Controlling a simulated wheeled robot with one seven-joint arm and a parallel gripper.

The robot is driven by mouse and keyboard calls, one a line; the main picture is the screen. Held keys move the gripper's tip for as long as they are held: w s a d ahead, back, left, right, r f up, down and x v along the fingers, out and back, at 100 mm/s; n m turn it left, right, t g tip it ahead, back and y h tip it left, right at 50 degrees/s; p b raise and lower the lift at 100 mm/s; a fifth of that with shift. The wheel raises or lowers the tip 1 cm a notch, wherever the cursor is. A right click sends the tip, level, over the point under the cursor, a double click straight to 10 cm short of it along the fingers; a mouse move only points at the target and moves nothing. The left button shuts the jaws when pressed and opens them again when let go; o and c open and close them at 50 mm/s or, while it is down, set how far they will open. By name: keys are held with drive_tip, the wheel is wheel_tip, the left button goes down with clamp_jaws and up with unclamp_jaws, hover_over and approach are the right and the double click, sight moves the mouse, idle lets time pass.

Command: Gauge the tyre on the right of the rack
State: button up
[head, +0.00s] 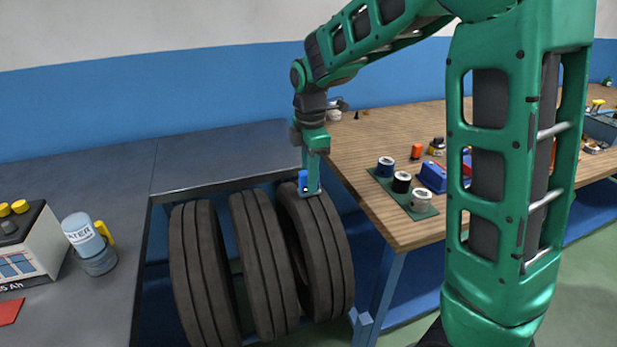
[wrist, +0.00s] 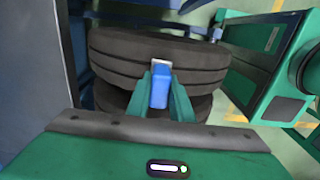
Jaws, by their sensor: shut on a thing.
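Three dark tyres stand side by side in a blue rack: the left tyre (head: 203,275), the middle tyre (head: 264,265) and the right tyre (head: 326,255). My gripper (head: 311,188) points down at the top of the right tyre. It is shut on a small blue gauge (head: 303,181), partly hidden by the fingers. In the wrist view the gauge (wrist: 160,86) sits between the green fingers, its pale tip over the tread of a tyre (wrist: 118,55). It looks at or very near the tread; I cannot tell whether it touches.
A wooden bench (head: 370,150) at right carries a green mat (head: 384,180) with several small cans, and a blue box (head: 433,177). A grey bench (head: 105,185) at left holds a water bottle (head: 82,235) and a battery-like box (head: 30,250). My arm covers part of the right side.

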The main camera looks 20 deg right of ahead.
drive_tip(key=shift+f, duration=0.35)
idle(1.2)
drive_tip(key=shift+r, duration=3.55)
